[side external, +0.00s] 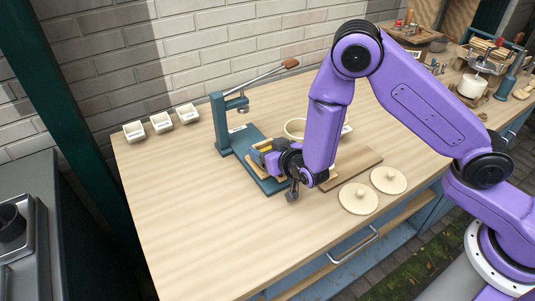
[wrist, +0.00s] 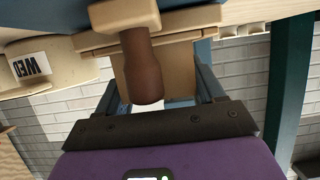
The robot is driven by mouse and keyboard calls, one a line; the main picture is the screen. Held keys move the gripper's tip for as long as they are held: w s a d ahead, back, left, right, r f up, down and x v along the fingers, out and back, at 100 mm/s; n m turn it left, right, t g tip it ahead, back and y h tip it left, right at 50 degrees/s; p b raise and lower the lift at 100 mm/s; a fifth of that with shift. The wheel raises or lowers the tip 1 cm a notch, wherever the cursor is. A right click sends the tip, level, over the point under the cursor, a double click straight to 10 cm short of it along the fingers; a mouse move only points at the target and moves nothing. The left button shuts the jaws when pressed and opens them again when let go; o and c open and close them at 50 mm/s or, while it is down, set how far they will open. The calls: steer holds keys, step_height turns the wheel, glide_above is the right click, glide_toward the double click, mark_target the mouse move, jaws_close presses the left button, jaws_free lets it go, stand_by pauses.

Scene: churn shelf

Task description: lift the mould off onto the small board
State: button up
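My gripper (side external: 262,156) is low over the base of the teal press (side external: 222,125) in the side view, pointing left. Pale wood, apparently part of the mould (side external: 252,168), shows beside and under it; most is hidden by the gripper. In the wrist view, my two fingers (wrist: 160,80) stand apart, with a pale wooden block (wrist: 185,65) and a brown rounded handle (wrist: 143,68) between them. I cannot tell whether the fingers touch the wood. The small board (side external: 355,165) lies flat on the bench right of the press, partly behind my arm.
A pale ring (side external: 295,128) is behind my arm. Several white dishes (side external: 161,122) stand at the back left. The press lever (side external: 268,75) is raised. The front-left bench is clear.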

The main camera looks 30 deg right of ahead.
steer(key=shift+r, duration=0.15)
steer(key=shift+c, duration=0.3)
steer(key=shift+r, duration=0.85)
steer(key=shift+s+d+r, duration=2.65)
steer(key=shift+s+r, duration=2.85)
steer(key=shift+s, duration=0.9)
steer(key=m+g+h, duration=0.1)
steer(key=m+h, duration=0.3)
steer(key=h, duration=0.1)
glide_above(369, 163)
step_height(369, 163, down, 6)
steer(key=f, duration=0.1)
steer(key=shift+f, duration=3.75)
steer(key=shift+f, duration=0.1)
steer(key=o, duration=1)
steer(key=shift+m, duration=0.3)
